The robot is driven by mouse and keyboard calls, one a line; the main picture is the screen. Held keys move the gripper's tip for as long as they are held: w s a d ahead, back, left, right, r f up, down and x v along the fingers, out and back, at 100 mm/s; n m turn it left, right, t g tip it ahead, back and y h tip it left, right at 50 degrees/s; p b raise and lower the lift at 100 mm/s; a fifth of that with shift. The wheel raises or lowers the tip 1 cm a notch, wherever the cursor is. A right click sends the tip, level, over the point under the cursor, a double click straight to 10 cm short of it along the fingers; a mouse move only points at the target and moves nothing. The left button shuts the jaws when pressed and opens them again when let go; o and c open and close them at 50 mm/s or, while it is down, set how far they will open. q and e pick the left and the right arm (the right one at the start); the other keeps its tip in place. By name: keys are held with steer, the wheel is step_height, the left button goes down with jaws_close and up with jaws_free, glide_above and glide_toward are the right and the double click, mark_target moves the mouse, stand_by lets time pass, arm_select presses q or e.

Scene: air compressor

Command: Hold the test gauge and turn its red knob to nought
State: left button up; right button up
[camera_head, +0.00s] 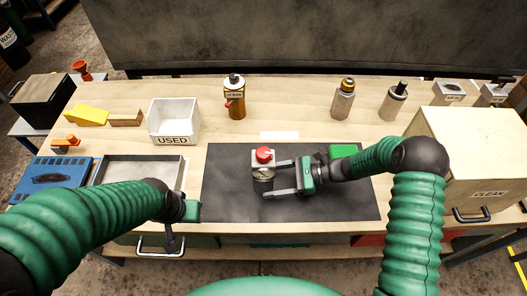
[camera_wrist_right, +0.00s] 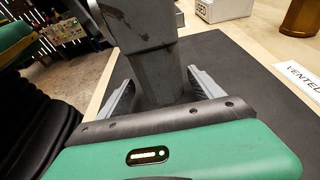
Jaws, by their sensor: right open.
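The test gauge (camera_head: 263,174), a small grey body with a red knob (camera_head: 264,154) on top, stands on the dark mat. A white mark shows on the knob; its exact setting is too small to read. My right gripper (camera_head: 271,180) is open, coming in from the right at the gauge. In the right wrist view the grey gauge body (camera_wrist_right: 155,60) rises between the two open fingers (camera_wrist_right: 160,92), with no clear grip on it. My left gripper (camera_head: 173,238) hangs low at the table's front edge, away from the gauge; its fingers are largely hidden.
The dark mat (camera_head: 225,200) is mostly clear. A white USED bin (camera_head: 174,115) and an amber bottle (camera_head: 235,100) stand behind it, with a paper label (camera_head: 279,135). A metal tray (camera_head: 135,170) is left, a CLEAN box (camera_head: 475,150) right. A green block (camera_head: 344,150) lies near my right wrist.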

steer(key=shift+x, duration=0.85)
steer(key=c, duration=1.2)
steer(key=shift+o, duration=0.2)
